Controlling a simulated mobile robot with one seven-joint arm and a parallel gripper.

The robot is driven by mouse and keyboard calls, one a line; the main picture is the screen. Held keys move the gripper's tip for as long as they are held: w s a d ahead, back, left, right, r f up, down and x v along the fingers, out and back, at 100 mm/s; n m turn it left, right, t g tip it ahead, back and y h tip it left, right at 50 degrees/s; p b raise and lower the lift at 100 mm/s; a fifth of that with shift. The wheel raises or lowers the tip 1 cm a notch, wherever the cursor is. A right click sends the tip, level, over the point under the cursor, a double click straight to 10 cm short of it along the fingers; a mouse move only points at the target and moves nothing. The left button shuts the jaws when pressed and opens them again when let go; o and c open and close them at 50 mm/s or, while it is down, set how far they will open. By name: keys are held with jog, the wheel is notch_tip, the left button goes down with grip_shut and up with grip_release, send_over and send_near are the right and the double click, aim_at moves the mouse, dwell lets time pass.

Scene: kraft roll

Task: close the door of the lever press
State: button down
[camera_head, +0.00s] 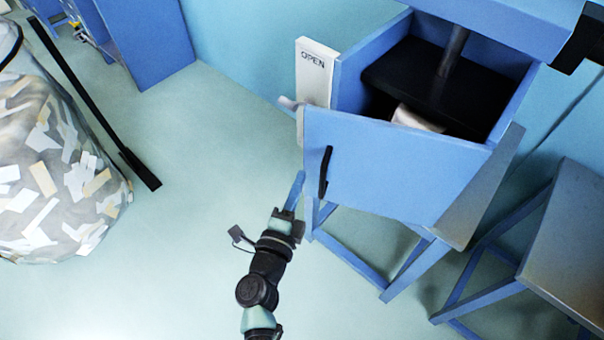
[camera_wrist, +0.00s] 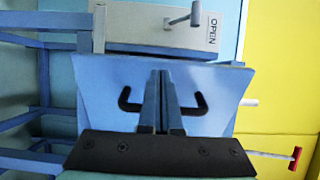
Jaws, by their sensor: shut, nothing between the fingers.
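The lever press is a blue open-topped box (camera_head: 362,65) on blue legs. Its blue door (camera_head: 400,165) is at the front, with a black bar handle (camera_head: 325,172) near its left edge. My gripper (camera_head: 298,178) is shut and empty, left of the handle. In the wrist view my fingertips (camera_wrist: 160,75) overlap the door and hide the handle's middle; contact is unclear.
A dark plate and a pale object (camera_head: 415,119) are inside the box. A bag of paper scraps (camera_head: 60,170) stands at left, with a black bar (camera_head: 95,110) beside it. A grey-topped table (camera_head: 575,225) is at right. The floor around my arm is clear.

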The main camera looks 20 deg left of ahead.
jog(key=shift+w, duration=1.2)
jog(key=shift+a, duration=0.1)
